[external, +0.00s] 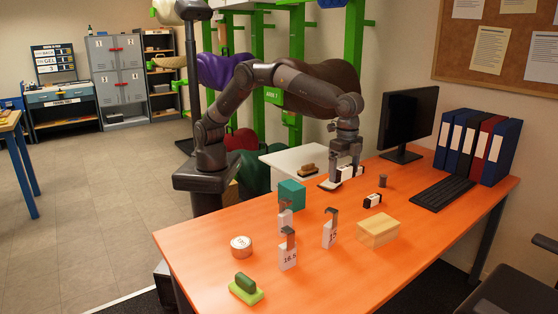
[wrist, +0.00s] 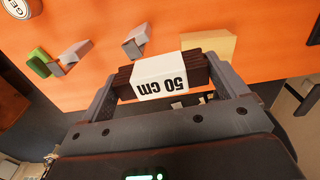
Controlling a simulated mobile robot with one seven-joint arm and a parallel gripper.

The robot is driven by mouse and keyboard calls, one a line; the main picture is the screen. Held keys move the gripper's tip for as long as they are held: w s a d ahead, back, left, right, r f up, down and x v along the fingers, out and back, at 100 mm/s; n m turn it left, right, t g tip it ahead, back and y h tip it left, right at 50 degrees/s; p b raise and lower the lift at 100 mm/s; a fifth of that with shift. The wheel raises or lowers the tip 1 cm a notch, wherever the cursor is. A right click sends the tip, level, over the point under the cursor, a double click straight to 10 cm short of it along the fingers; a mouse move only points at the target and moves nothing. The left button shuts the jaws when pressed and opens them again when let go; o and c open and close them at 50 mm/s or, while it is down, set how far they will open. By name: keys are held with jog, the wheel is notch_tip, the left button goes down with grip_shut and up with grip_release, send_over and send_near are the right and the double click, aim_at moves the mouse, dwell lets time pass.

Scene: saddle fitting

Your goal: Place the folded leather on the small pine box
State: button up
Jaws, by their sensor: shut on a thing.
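The folded leather (wrist: 124,84) is a dark brown bundle with a white band reading "50 cm". My gripper (wrist: 165,76) is shut on it, with one finger at each end. In the external view my gripper (external: 345,176) is over the back of the orange table, and the white band (external: 346,171) shows between the fingers. The small pine box (external: 378,230) is pale wood and sits on the table, nearer the camera and to the right of my gripper. Part of it shows beyond the leather in the wrist view (wrist: 210,43).
Several metal pieces with white number tags (external: 330,234) stand mid-table, near a teal block (external: 291,192), a round tin (external: 241,247) and a green item (external: 245,287). A small dark white-labelled item (external: 372,200) lies behind the box. Keyboard (external: 442,193), monitor (external: 408,120) and binders (external: 478,145) stand right.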

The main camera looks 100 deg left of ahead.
jog(key=d, duration=0.5)
send_over(367, 222)
notch_tip(367, 222, down, 12)
jog(key=shift+f, duration=0.15)
jog(key=shift+a+f, duration=0.1)
jog(key=shift+f, duration=1.8)
jog(key=shift+f, duration=0.15)
jog(key=o, duration=0.8)
